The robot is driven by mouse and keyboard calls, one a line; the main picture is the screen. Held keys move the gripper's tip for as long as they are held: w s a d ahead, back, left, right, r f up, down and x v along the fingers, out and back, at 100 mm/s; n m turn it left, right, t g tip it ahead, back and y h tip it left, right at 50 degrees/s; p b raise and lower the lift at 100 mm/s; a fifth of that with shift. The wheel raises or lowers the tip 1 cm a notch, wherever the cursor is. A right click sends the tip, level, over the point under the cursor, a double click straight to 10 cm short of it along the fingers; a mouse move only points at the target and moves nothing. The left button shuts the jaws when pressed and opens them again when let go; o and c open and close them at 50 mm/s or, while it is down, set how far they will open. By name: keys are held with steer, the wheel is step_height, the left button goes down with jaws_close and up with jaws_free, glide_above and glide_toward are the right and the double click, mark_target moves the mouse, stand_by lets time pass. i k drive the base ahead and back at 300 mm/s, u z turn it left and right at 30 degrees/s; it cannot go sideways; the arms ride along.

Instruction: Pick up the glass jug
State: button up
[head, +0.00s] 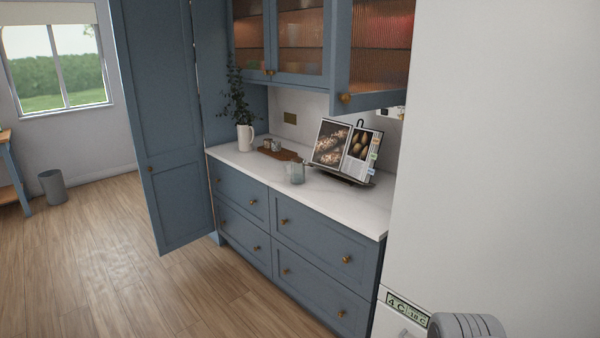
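The glass jug (297,174) stands upright on the white countertop (345,197), near its front edge and left of the open cookbook. It is small and see-through with a bluish-grey tint. My gripper's fingers do not show in the head view. Only a light grey rounded part, which seems to be of my arm, shows at the bottom right, far from the jug.
An open cookbook (345,150) on a stand is right of the jug. A wooden board (280,154) with small jars and a white pitcher with a plant (245,138) are left. A tall blue door (165,130) stands open. A white wall or appliance fills the right. Wooden floor (120,260) is clear.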

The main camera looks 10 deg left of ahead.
mark_target(298, 164)
steer(key=u, duration=0.7)
steer(key=i, duration=2)
steer(key=u, duration=0.65)
steer(key=i, duration=2.45)
steer(key=z, duration=0.1)
